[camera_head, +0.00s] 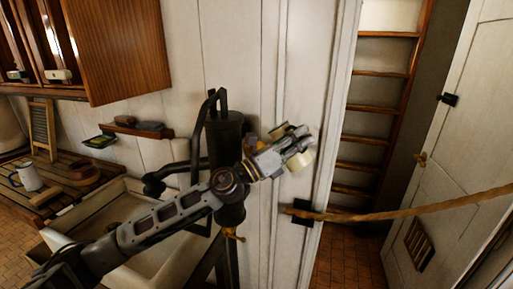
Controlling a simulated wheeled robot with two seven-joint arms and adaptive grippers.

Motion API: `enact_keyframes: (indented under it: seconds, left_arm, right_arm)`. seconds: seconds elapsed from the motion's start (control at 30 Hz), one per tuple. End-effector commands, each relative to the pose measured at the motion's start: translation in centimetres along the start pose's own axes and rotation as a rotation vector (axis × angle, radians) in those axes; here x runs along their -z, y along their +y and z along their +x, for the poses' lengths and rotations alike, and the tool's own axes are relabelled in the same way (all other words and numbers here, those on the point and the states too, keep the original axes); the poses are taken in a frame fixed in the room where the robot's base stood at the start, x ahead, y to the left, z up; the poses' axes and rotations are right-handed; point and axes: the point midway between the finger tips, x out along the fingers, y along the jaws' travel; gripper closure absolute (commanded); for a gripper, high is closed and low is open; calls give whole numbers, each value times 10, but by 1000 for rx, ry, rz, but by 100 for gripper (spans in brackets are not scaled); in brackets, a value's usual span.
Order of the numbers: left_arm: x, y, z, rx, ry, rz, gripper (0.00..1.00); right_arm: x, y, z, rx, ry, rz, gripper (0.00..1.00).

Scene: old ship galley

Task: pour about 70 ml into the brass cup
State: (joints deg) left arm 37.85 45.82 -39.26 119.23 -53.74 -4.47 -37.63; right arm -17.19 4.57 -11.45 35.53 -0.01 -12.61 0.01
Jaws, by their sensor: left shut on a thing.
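My left gripper (293,147) reaches up from the lower left, in front of the black hand pump. It is shut on a cream-coloured rounded thing (301,161), which is partly hidden by the fingers. What this thing is, and whether it holds liquid, I cannot tell. A small brass-coloured patch (252,140) shows just behind the gripper; I cannot tell whether it is the brass cup. No other brass cup is clear in view. My right gripper is not in view.
A white jug (29,177) stands on the slatted counter at left. A rope (420,207) crosses the doorway at right.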

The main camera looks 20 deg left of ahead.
Motion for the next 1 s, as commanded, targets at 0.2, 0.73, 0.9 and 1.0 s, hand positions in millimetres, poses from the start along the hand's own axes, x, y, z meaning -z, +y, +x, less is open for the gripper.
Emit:
enact_keyframes:
  seconds: [0.2,0.73,0.9,1.0]
  left_arm:
    - [1,-3,3,4,21,28,100]
    - [9,-7,6,6,73,83,100]
    - [11,-8,8,6,88,101,100]
    - [12,-8,8,6,97,110,100]
  right_arm:
    - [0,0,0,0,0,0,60]
    - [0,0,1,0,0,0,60]
    - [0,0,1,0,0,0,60]
    - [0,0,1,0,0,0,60]
